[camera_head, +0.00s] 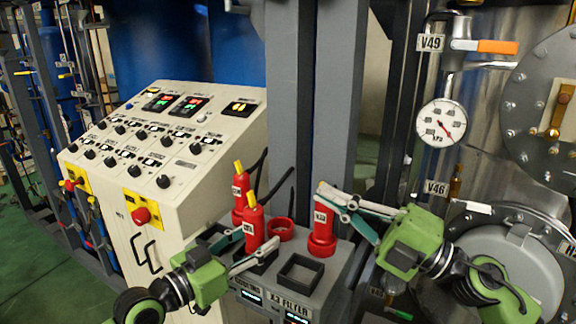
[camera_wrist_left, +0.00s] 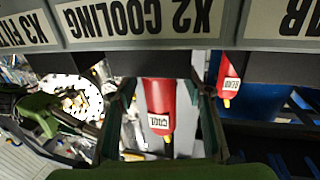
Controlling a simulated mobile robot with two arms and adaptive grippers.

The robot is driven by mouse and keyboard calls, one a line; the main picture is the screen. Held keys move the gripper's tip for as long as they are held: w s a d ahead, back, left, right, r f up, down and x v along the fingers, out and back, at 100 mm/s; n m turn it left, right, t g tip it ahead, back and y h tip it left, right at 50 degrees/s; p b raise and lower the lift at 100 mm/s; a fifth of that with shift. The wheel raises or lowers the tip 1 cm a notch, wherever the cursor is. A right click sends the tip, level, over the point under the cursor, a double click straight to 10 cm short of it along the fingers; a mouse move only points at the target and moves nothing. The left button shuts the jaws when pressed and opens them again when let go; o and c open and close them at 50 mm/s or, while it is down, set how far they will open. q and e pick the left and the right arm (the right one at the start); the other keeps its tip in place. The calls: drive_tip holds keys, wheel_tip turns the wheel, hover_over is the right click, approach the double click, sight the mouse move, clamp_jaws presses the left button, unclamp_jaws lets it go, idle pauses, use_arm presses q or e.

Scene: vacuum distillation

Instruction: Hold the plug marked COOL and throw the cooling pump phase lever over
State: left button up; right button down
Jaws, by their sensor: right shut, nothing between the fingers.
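The red plug marked COOL (camera_head: 254,229) stands upright with a yellow top in the COOLING place of the grey box. In the left wrist view, the COOL plug (camera_wrist_left: 159,100) hangs upside down between my two fingers, with gaps on both sides. My left gripper (camera_head: 260,240) is open around it. My right gripper (camera_head: 335,197) is shut and empty, its fingertips by the top of another red plug (camera_head: 321,222) at the right; I cannot tell whether they touch it. I cannot make out which part is the cooling pump phase lever.
A third red plug (camera_head: 240,190) stands behind at the left. A square black socket (camera_head: 300,270) is empty by the X3 FILTER label. A red ring (camera_head: 281,229) lies between the plugs. The beige control panel (camera_head: 185,150) is left; a grey post (camera_head: 290,110) rises behind.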

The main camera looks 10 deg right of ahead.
use_arm(q)
drive_tip(key=v, duration=1.2)
idle(0.3)
